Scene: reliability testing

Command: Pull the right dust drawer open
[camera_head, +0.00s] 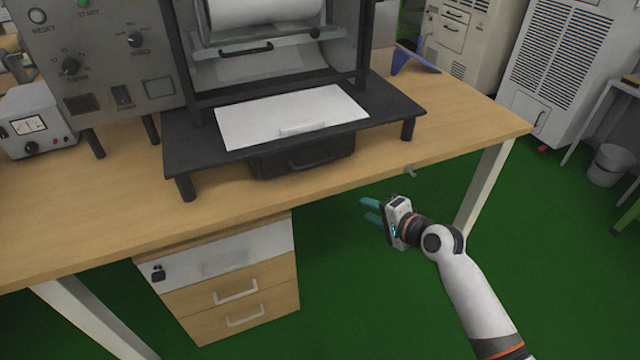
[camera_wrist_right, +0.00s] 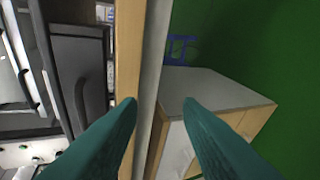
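A black dust drawer (camera_head: 303,160) with a dark bar handle (camera_head: 312,163) sits under the black machine stand (camera_head: 390,104) on the wooden table. It looks closed. It also shows at the left of the right wrist view (camera_wrist_right: 76,62), with its curved handle (camera_wrist_right: 82,104). My right gripper (camera_head: 367,209) is out past the table's front edge, to the right of the drawer and apart from it. Its teal fingers are open and empty; the wrist view shows a clear gap between the fingertips (camera_wrist_right: 160,106). My left gripper is out of view.
The wooden table edge (camera_head: 430,158) lies between my right gripper and the drawer. A white sheet-like panel with a handle (camera_head: 290,115) lies above the drawer. A wooden drawer cabinet (camera_head: 235,290) stands below the table. Green floor (camera_head: 360,290) around my right arm is clear.

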